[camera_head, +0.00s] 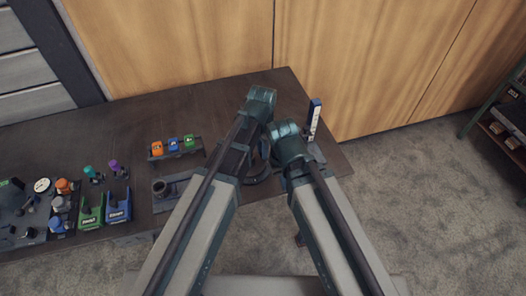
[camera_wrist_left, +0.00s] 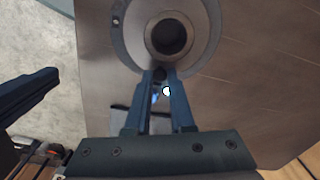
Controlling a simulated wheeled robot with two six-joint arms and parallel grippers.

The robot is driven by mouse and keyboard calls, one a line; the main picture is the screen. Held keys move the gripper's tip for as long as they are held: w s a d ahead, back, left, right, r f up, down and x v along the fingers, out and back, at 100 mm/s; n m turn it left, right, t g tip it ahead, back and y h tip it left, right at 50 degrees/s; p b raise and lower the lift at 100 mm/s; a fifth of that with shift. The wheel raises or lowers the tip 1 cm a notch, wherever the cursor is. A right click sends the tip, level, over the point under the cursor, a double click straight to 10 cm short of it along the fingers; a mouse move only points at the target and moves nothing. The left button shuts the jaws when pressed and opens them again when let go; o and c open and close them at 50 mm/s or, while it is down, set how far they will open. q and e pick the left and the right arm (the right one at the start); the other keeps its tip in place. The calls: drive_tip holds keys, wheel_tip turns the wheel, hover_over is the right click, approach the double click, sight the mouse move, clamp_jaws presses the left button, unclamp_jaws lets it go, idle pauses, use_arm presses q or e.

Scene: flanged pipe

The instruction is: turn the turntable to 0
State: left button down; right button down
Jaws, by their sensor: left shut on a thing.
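The turntable is a grey round disc (camera_wrist_left: 207,28) with a ring-shaped pipe end and a dark bore (camera_wrist_left: 170,36) at its centre in the left wrist view. My left gripper (camera_wrist_left: 160,76) is shut on a small dark peg at the disc's near edge. In the head view a dark curved rim (camera_head: 260,178) shows between my two arms; the rest of the turntable is hidden by them. My right arm reaches in beside the left one, and its fingers are hidden under its wrist. No scale marks are legible.
A blue and white upright piece (camera_head: 314,118) stands at the table's right end. Orange, blue and green blocks (camera_head: 173,145) sit left of my arms. Green and blue holders (camera_head: 118,207) and several small parts crowd the left. A shelf (camera_head: 505,125) stands at far right.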

sight(256, 152)
use_arm(q)
drive_tip(key=shift+w+a+n, duration=0.25)
drive_tip(key=shift+w+n, duration=0.1)
drive_tip(key=shift+n, duration=0.75)
drive_tip(key=shift+w+a+n, duration=0.25)
drive_tip(key=shift+w+n, duration=0.1)
drive_tip(key=shift+n, duration=0.75)
drive_tip(key=shift+w+a+n, duration=0.25)
drive_tip(key=shift+a+n, duration=0.1)
drive_tip(key=shift+n, duration=0.7)
drive_tip(key=shift+w+a+n, duration=0.25)
drive_tip(key=shift+a+n, duration=0.1)
drive_tip(key=shift+n, duration=0.7)
drive_tip(key=shift+w+a+n, duration=0.1)
drive_tip(key=shift+a+n, duration=0.35)
drive_tip(key=shift+n, duration=0.75)
drive_tip(key=shift+w+a+n, duration=0.1)
drive_tip(key=shift+a+n, duration=0.35)
drive_tip(key=shift+n, duration=0.75)
drive_tip(key=shift+s+a+n, duration=0.1)
drive_tip(key=shift+a+n, duration=0.2)
drive_tip(key=shift+n, duration=0.5)
drive_tip(key=shift+a+n, duration=0.3)
drive_tip(key=shift+n, duration=0.5)
drive_tip(key=shift+a+n, duration=0.15)
drive_tip(key=shift+n, duration=0.25)
drive_tip(key=c, duration=0.8)
unclamp_jaws()
drive_tip(key=shift+o, duration=0.2)
drive_tip(key=shift+r, duration=0.1)
